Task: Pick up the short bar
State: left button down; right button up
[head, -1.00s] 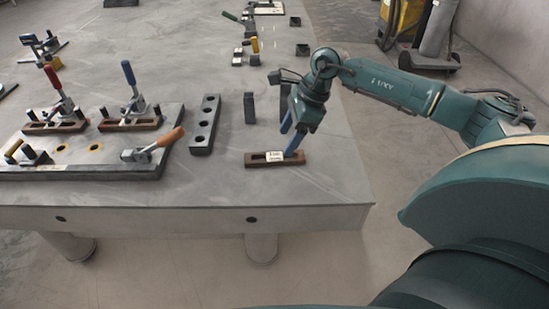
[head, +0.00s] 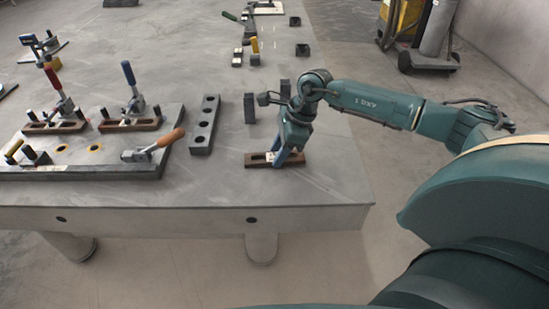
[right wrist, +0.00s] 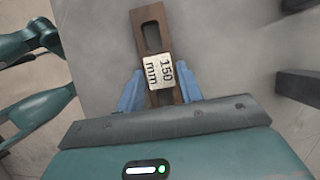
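The short bar (head: 256,160) is a flat brown bar with a slot and a white label. It lies on the grey table near its front right edge. In the right wrist view the bar (right wrist: 152,35) runs between my blue fingers, and its label (right wrist: 160,74) reads "150 mm". My right gripper (head: 284,158) points down at the bar's right half, over the label's side. Its fingers (right wrist: 160,85) stand on both sides of the bar, close to its edges, and look open with a small gap. My left gripper is not in view.
A fixture plate (head: 90,172) with toggle clamps and two brown bars stands at left. A dark bar with holes (head: 204,125) lies beside it. Two dark upright blocks (head: 249,108) stand behind the short bar. Bare table lies in front and to the right.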

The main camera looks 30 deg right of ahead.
grip_shut()
jog(key=shift+r, duration=0.1)
